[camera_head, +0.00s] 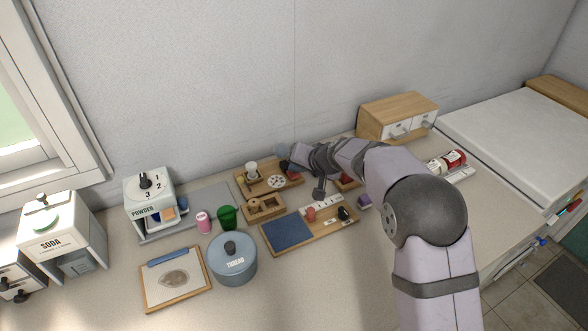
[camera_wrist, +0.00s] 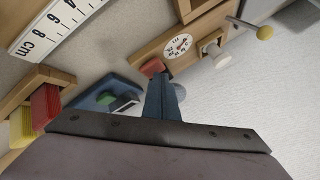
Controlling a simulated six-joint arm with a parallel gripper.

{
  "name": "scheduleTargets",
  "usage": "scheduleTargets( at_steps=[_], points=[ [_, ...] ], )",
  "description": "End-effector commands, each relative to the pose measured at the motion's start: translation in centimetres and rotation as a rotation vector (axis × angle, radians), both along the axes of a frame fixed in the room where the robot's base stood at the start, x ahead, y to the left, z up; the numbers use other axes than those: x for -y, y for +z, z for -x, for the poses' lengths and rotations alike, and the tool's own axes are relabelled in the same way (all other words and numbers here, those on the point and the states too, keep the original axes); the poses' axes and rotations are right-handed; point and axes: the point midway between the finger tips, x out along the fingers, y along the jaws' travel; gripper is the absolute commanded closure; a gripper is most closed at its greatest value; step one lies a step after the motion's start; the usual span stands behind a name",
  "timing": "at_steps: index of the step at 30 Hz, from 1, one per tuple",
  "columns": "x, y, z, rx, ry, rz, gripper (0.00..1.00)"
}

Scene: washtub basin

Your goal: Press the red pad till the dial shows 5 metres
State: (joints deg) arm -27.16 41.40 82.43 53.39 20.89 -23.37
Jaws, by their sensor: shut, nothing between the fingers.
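The red pad (camera_wrist: 152,66) sits on a wooden board (camera_head: 262,187), beside a round white dial (camera_wrist: 180,44). In the head view the dial (camera_head: 277,181) lies flat on the board; its numbers and pointer are too small to read in either view. My gripper (camera_wrist: 158,80) is shut and empty, its tips close to the pad and partly covering it. Whether they touch it I cannot tell. In the head view my gripper (camera_head: 289,165) is at the board's right end, with part of the red pad showing beside it.
A white knob (camera_wrist: 210,42) and a yellow-ended stick (camera_wrist: 263,32) stand near the dial. A wooden tray (camera_head: 264,207), green cup (camera_head: 228,217), blue THREAD pot (camera_head: 233,262) and a board with a blue mat (camera_head: 286,233) lie in front. A drawer box (camera_head: 398,116) stands behind right.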

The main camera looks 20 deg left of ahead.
Motion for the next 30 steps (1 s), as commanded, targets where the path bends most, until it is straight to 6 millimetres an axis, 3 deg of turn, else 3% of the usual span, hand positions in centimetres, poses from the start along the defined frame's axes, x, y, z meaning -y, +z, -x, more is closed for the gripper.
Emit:
scheduleTargets(
  at_steps=[1, 30],
  points=[
    [0.0, -1.5, 0.0, -0.002, 0.001, 0.001, 1.00],
    [0.0, 1.3, 0.0, 0.001, -0.001, 0.000, 1.00]
  ],
)
